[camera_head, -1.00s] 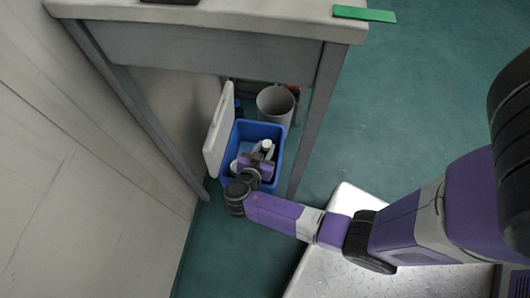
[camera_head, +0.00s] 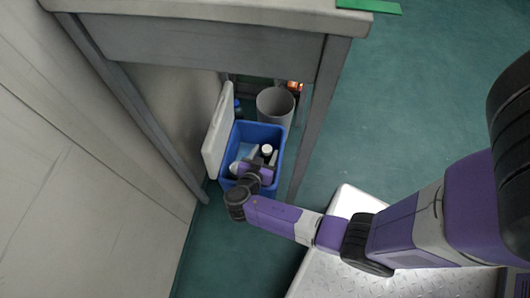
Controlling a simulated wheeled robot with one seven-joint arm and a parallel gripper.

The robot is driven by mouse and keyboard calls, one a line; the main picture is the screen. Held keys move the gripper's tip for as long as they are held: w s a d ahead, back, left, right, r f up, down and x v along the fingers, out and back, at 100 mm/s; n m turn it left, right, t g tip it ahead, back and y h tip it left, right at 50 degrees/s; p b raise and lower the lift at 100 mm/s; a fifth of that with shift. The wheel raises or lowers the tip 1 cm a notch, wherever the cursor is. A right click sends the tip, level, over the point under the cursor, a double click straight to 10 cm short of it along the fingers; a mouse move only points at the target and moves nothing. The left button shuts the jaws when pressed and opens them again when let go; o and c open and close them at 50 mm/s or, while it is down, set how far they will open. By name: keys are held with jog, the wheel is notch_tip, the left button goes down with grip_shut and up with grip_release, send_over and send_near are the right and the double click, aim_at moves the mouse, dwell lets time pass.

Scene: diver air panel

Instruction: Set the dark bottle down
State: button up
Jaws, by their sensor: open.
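A blue bin (camera_head: 240,134) stands on the floor under the table. In it, a small bottle with a white cap and a dark body (camera_head: 266,155) seems to stand upright near the right wall; it looks like the dark bottle. My gripper (camera_head: 254,162) reaches into the near part of the bin, just left of and nearer than that bottle. It is open. Its fingertips are small and partly hidden by my wrist, so I cannot tell whether they touch the bottle. Other pale items (camera_head: 246,153) lie in the bin to the left.
A grey table (camera_head: 200,50) stands over the bin, its legs close on both sides. A white panel (camera_head: 218,135) leans at the bin's left. A grey cylindrical container (camera_head: 275,104) stands behind it, with a blue item (camera_head: 238,107) nearby. Green floor (camera_head: 420,95) is clear at right.

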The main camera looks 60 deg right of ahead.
jog(key=p+v, duration=0.4)
jog(key=v, duration=0.8)
